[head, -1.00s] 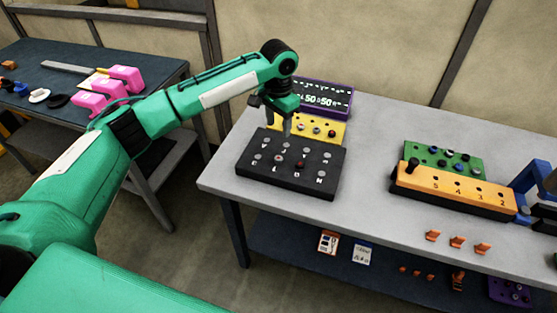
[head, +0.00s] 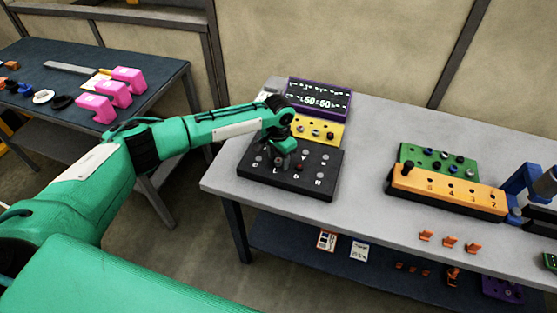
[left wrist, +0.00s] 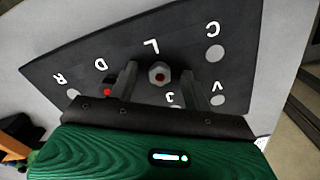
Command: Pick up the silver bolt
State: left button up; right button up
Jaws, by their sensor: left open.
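The black lettered board (head: 310,185) lies on the grey table. A silver hex-headed bolt (left wrist: 159,70) with a red centre stands on it near the letter L in the left wrist view. My left gripper (head: 281,164) is low over the board, pointing down. In the left wrist view its two fingers (left wrist: 158,82) are apart, one on each side of the bolt, with gaps showing. A darker piece with a red top (left wrist: 107,92) sits beside the left finger, partly hidden. In the head view the gripper hides the bolt. My right gripper is not in view.
Behind the board are a yellow block (head: 322,129) with several bolts and a purple-framed display (head: 320,97). To the right are a green block (head: 440,158), an orange block (head: 447,191) and a blue fixture (head: 519,183). The table between them is clear.

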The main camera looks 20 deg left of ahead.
aim_at(278, 160)
pick_arm(q)
jog(key=c, duration=1.1)
jog(key=shift+o, duration=0.2)
notch_tip(278, 160, up, 20)
jog(key=b, duration=0.4)
jog(key=shift+b, duration=0.35)
